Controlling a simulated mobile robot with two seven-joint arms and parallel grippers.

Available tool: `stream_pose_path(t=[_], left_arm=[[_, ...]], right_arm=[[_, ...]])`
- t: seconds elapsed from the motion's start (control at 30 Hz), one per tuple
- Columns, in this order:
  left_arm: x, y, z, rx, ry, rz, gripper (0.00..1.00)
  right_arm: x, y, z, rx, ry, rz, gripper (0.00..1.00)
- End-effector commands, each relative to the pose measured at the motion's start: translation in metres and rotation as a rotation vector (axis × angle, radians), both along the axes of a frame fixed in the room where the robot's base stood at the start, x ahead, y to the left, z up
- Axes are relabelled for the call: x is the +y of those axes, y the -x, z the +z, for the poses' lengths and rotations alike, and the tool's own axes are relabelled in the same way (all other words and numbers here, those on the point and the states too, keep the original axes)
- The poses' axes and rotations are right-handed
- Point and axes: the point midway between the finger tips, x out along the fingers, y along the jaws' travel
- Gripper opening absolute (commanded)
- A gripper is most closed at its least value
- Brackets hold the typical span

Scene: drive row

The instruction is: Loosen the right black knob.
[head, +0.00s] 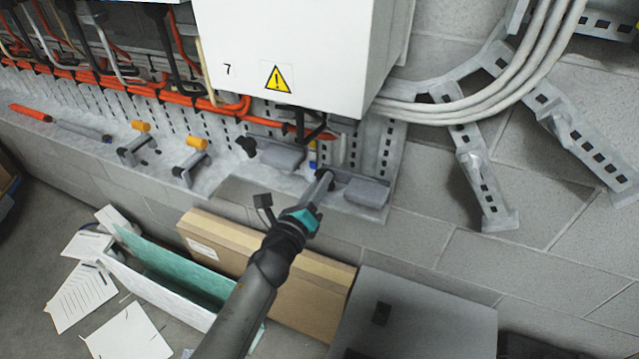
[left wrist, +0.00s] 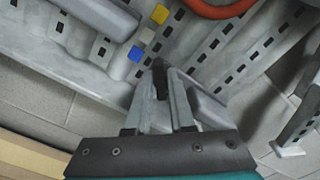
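The right black knob (left wrist: 160,79) shows in the left wrist view as a small dark piece between my left fingertips. It belongs with the right grey block (head: 366,192) on the metal ledge; in the head view my gripper mostly hides it. My left gripper (head: 325,180) reaches up to the left side of that block. In the left wrist view the fingers of my left gripper (left wrist: 161,82) lie close on both sides of the knob and look shut on it. Another black knob (head: 246,145) stands free beside the left grey block (head: 283,156). My right gripper is not in view.
A white cabinet (head: 290,50) with a yellow warning sign hangs above the ledge. Orange cables (head: 190,98) run along the back. Two yellow-topped clamps (head: 190,160) stand on the left. Cardboard (head: 320,290) and a grey box (head: 430,310) are below. Thick grey cables (head: 480,100) curve at the right.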

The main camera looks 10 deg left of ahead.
Motion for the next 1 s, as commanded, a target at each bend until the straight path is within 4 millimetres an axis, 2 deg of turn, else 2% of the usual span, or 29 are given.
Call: stream_pose_path(t=[0.03, 0.17, 0.73, 1.0], left_arm=[[0.0, 0.0001, -0.0001, 0.0, 0.0, 0.0, 0.15], [0.0, 0.0002, -0.0001, 0.0, 0.0, 0.0, 0.0], [0.0001, 0.0002, -0.0002, 0.003, 0.015, 0.0, 0.0], [0.0006, 0.0001, -0.0006, 0.026, 0.13, -0.001, 0.0]], right_arm=[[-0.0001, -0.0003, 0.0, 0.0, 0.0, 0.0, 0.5], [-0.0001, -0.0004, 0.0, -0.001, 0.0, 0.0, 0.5], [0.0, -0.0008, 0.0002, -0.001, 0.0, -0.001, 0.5], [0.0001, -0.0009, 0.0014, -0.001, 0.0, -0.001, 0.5]])
